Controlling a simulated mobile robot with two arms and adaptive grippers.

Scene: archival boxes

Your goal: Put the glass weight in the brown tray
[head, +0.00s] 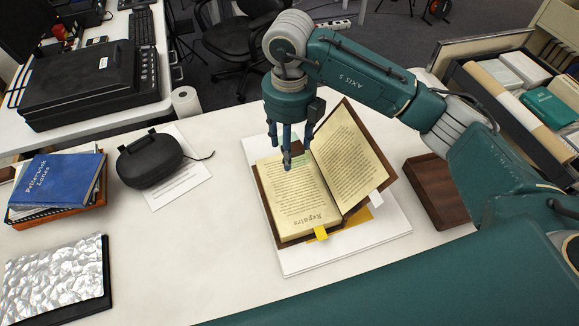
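My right gripper (289,151) comes in from the right and points down over the left page of an open book (295,205). Its fingers look spread apart, and I see nothing held between them. The brown tray (433,200) is on the table right of the book, partly hidden by my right arm. My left gripper is not in view.
The book lies on a white board (385,238), its right side raised. Open boxes are at right. Table between case and book is clear.

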